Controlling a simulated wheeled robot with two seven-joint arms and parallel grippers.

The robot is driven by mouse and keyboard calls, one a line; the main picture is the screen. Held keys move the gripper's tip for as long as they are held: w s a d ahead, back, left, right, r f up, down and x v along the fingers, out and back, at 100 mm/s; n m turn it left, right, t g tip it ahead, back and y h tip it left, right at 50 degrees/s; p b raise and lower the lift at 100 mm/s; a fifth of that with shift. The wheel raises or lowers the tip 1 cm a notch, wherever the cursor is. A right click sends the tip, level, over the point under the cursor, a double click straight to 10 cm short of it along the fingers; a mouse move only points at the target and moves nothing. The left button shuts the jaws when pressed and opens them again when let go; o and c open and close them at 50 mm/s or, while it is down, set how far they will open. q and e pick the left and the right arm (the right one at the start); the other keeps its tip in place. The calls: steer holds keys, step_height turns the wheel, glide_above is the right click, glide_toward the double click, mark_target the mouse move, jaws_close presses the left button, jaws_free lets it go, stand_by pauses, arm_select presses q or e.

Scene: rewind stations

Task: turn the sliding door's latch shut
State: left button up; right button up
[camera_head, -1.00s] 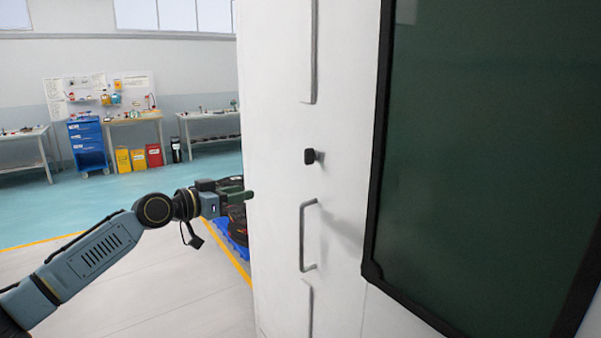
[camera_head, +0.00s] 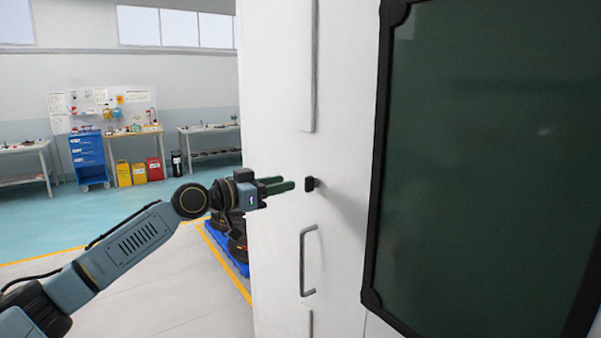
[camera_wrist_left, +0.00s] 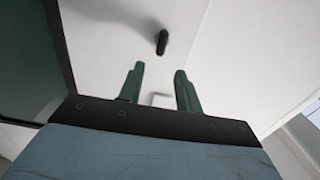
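The latch (camera_head: 309,184) is a small black knob on the white door panel (camera_head: 345,150), above a metal handle (camera_head: 303,262). In the left wrist view the latch (camera_wrist_left: 162,42) is a dark, elongated knob ahead of the fingertips, slightly tilted. My left gripper (camera_head: 291,184) has green fingers pointing at the latch, a little to its left. In the left wrist view the two fingers (camera_wrist_left: 160,68) are apart with nothing between them; the latch lies beyond their tips. My right gripper is in neither view.
A dark green window with a black frame (camera_head: 375,160) fills the right side. A long vertical handle (camera_head: 310,60) is above the latch. A blue pallet with dark items (camera_head: 220,245) stands behind my left arm. Workbenches and a blue cart (camera_head: 88,158) are far back.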

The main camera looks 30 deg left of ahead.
mark_target(305, 178)
arm_select(q)
steer(key=p+x, duration=0.2)
steer(key=x, duration=0.4)
steer(key=shift+w+d, duration=0.1)
steer(key=shift+d, duration=0.05)
jaws_close()
